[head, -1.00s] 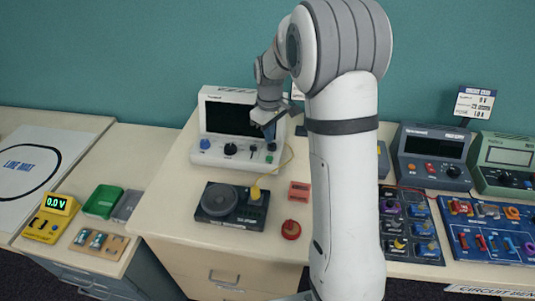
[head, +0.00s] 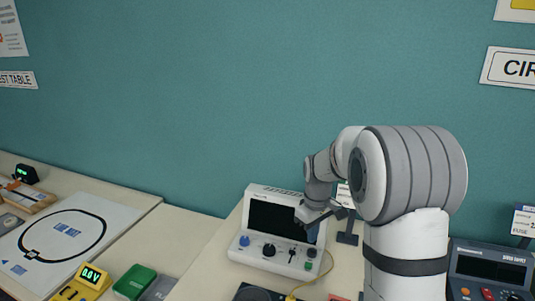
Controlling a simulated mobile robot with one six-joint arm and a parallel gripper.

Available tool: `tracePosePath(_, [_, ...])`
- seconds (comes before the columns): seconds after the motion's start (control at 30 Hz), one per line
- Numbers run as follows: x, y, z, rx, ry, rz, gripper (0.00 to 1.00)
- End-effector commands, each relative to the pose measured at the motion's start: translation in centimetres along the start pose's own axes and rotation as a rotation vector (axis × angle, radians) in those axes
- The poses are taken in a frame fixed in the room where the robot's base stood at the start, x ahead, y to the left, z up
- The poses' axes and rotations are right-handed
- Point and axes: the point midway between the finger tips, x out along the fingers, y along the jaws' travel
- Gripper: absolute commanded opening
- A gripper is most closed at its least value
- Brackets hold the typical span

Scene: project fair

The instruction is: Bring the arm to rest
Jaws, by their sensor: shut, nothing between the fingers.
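My gripper (head: 312,232) hangs at the end of my folded arm, right of the picture's middle. It is shut and empty. It shows in front of the right part of a white bench instrument (head: 253,249) with a dark screen, a blue knob, black knobs and a green button. I cannot tell whether the gripper touches the instrument or only overlaps it in the view.
A yellow meter (head: 82,284) and a green box (head: 134,281) stand at the lower left. A white line-track board (head: 105,215) lies farther left. A dark blue-grey instrument (head: 490,268) stands at the right. The teal wall (head: 200,100) rises behind the tables.

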Motion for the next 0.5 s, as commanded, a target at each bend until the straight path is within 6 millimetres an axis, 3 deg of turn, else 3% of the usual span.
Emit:
tracePosePath(0.2, [-5.3,-3.7,4.8,0.141,0.064,0.04,0.0])
tracePosePath(0.5, [-9.4,-9.9,13.1,0.366,0.163,0.078,0.0])
